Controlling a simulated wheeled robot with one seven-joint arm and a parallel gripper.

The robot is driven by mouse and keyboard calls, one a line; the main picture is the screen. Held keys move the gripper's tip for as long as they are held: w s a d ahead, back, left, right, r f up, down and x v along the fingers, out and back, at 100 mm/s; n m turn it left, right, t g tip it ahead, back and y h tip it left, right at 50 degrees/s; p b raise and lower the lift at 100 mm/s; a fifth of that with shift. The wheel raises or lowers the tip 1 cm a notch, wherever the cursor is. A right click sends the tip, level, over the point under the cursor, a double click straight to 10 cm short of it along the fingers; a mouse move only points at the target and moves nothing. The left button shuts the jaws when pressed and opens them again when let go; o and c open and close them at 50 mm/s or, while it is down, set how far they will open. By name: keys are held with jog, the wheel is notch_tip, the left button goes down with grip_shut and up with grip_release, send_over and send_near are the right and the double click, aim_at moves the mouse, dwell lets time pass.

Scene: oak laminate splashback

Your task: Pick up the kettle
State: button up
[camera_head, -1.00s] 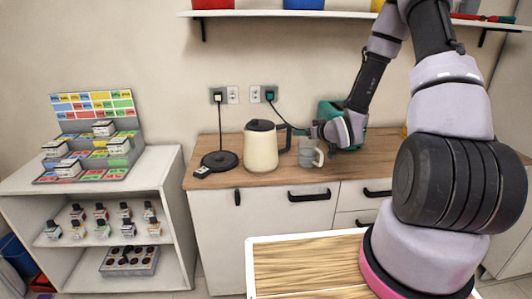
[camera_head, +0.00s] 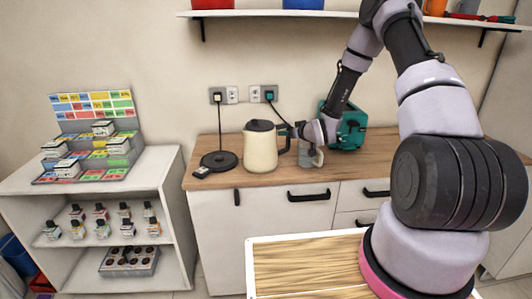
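The kettle (camera_head: 261,149) is cream with a black lid and a black handle on its right side. It stands upright on the wooden counter, to the right of its black round base (camera_head: 219,161). My gripper (camera_head: 297,130) is at the right of the kettle, at the height of its handle. Its fingertips are at or very near the handle. They are small and dark here, so I cannot tell whether they are open or shut, or whether they touch the handle.
A grey mug (camera_head: 306,155) stands just under my gripper. A teal machine (camera_head: 352,128) is behind my wrist, with a cable to the wall sockets (camera_head: 263,94). A shelf (camera_head: 300,14) runs above. The counter (camera_head: 285,179) is clear in front of the kettle.

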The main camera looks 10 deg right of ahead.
jog(key=shift+c, duration=0.4)
grip_shut()
dwell(0.9)
